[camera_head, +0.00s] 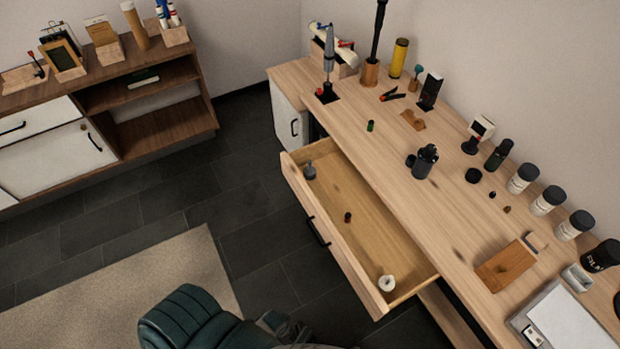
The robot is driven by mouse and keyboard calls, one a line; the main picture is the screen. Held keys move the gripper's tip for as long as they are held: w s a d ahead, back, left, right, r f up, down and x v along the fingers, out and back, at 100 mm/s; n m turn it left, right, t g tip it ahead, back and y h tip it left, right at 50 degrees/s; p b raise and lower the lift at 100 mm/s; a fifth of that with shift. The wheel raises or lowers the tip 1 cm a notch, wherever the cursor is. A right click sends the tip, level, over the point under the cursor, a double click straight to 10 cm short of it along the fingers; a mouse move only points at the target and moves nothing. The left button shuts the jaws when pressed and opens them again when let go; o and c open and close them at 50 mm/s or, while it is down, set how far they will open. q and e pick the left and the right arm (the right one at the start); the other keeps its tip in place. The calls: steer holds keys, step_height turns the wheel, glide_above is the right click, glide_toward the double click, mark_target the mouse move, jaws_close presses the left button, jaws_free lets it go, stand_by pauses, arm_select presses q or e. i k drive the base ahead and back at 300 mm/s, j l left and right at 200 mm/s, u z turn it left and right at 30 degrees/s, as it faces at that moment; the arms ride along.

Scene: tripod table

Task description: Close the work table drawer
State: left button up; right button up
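The work table (400,170) runs diagonally along the right wall. Its wooden drawer (350,205) is pulled out toward the left, and its inside is open to view. A dark bar handle (317,231) is on the drawer's front panel. Inside lie a grey bottle-like item (309,171) at the far end, a small dark cylinder (348,217) in the middle and a white round item (386,283) at the near end. I cannot make out either of my grippers in this view.
A dark green padded thing (200,325), perhaps a chair, stands at the bottom, near the drawer's near end. Jars, tools and a brown pad (505,266) cover the tabletop. A brown shelf (150,132) stands at the left. Dark tiled floor in front of the drawer is clear.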

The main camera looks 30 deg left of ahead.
mark_target(374, 245)
steer(key=u, duration=0.95)
steer(key=i+j+z, duration=0.1)
steer(key=j+z, duration=0.3)
steer(key=j, duration=0.25)
steer(key=j+z, duration=0.35)
steer(key=j, duration=0.3)
